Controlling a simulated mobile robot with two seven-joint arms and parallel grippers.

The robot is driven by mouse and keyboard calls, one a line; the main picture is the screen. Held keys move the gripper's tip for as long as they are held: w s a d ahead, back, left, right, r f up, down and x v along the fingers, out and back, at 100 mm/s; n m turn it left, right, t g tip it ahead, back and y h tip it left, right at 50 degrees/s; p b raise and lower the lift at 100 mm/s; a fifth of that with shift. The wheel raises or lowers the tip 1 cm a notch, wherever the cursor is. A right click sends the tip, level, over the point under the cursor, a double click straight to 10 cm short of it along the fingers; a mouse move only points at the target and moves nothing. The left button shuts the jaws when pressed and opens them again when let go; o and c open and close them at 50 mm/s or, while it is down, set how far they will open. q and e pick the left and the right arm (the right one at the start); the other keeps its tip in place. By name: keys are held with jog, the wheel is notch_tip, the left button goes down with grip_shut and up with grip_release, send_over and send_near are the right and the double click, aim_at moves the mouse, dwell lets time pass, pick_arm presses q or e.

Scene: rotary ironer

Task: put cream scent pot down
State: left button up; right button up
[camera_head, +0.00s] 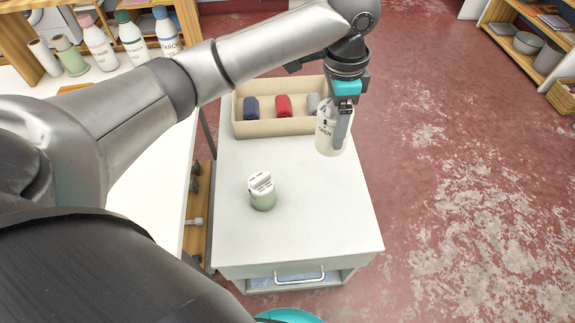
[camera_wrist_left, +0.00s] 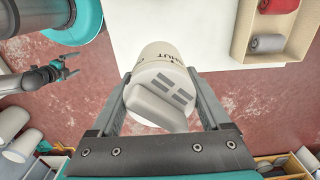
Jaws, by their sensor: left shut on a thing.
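The cream scent pot (camera_head: 330,135) has dark lettering on its side. My left gripper (camera_head: 342,125) is shut on it and holds it near the right edge of the white cart top (camera_head: 300,210), beside the beige bin. Whether its base touches the cart cannot be told. In the left wrist view the pot (camera_wrist_left: 158,65) sits between the two fingers, its slotted lid facing the camera. My right gripper (camera_wrist_left: 72,66) shows small in the left wrist view, its fingers apart and empty.
A green scent pot (camera_head: 262,198) with a white slotted lid stands on the cart. The beige bin (camera_head: 262,129) at the back holds navy, red and grey rolls. Several bottles (camera_head: 132,40) stand on the table at left. The cart's front half is mostly clear.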

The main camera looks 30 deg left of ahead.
pick_arm(q)
jog(key=f+m, duration=0.1)
jog(key=f, duration=0.1)
jog(key=w+f+b, duration=0.1)
jog(key=shift+d+f+m, duration=0.15)
jog(key=shift+f+m, duration=0.2)
jog(key=shift+m, duration=0.05)
jog(key=shift+f+b, duration=0.3)
jog(key=shift+b, duration=0.05)
jog(key=b, duration=0.3)
send_over(322, 197)
notch_tip(322, 197, down, 7)
jog(key=shift+f+b, duration=2.75)
jog(key=shift+f, duration=3.4)
pick_arm(e)
jog(key=w+a+r+t, duration=0.1)
jog(key=w+a+r, duration=0.1)
jog(key=w+r, duration=0.2)
jog(key=w+a+r+t, duration=0.1)
jog(key=w+r, duration=0.3)
jog(key=r, duration=0.6)
jog(key=shift+w+a+r+y, duration=0.3)
jog(key=shift+w+a, duration=0.1)
pick_arm(q)
jog(key=shift+f, duration=0.1)
jog(key=o, duration=1.2)
jog(key=shift+o, duration=0.2)
pick_arm(e)
jog(key=shift+f, duration=0.1)
